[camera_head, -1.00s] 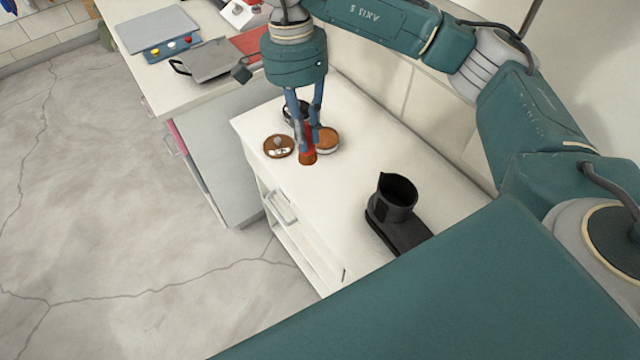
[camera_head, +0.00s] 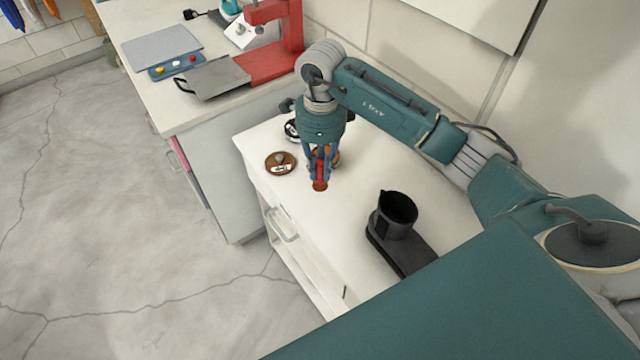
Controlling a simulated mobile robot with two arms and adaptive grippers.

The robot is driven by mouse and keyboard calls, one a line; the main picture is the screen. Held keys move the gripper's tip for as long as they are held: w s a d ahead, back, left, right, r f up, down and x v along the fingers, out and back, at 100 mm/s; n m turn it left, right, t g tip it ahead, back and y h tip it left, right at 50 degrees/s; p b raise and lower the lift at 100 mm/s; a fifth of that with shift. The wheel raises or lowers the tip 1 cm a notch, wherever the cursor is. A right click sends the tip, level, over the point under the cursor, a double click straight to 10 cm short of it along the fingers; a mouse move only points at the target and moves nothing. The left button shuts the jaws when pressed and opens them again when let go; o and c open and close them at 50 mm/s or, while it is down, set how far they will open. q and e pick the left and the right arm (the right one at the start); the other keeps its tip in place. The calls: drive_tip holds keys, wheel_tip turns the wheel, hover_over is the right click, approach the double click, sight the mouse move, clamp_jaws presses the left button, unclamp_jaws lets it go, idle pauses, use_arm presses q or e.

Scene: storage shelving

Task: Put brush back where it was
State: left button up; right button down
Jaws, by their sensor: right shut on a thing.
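My right gripper (camera_head: 320,168) points down over the white cabinet top and is shut on a small red item with a brown end, which I take to be the brush (camera_head: 320,185). The fingers hide part of it. It is upright, its lower end close to the cabinet top; I cannot tell whether it touches. A round brown piece (camera_head: 281,164) with a grey knob lies to its left. Another round brown piece is mostly hidden behind the gripper. My left gripper is not in view.
A black pitcher-like holder (camera_head: 397,215) on a dark base stands on the white cabinet (camera_head: 345,235). The taller counter behind carries a grey pan (camera_head: 212,77), a red press (camera_head: 270,62) and a laptop-like grey plate (camera_head: 160,47). The cabinet top between gripper and pitcher is clear.

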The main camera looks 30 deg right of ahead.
sight(320, 162)
wheel_tip(320, 162, down, 7)
drive_tip(key=shift+f+p, duration=0.2)
drive_tip(key=shift+p, duration=0.5)
drive_tip(key=shift+f, duration=0.1)
drive_tip(key=c, duration=1.7)
unclamp_jaws()
drive_tip(key=shift+o, duration=0.2)
drive_tip(key=shift+r, duration=0.45)
wheel_tip(320, 162, up, 10)
drive_tip(key=b, duration=0.3)
drive_tip(key=shift+r+b, duration=0.25)
drive_tip(key=shift+b, duration=0.05)
drive_tip(key=shift+r, duration=0.45)
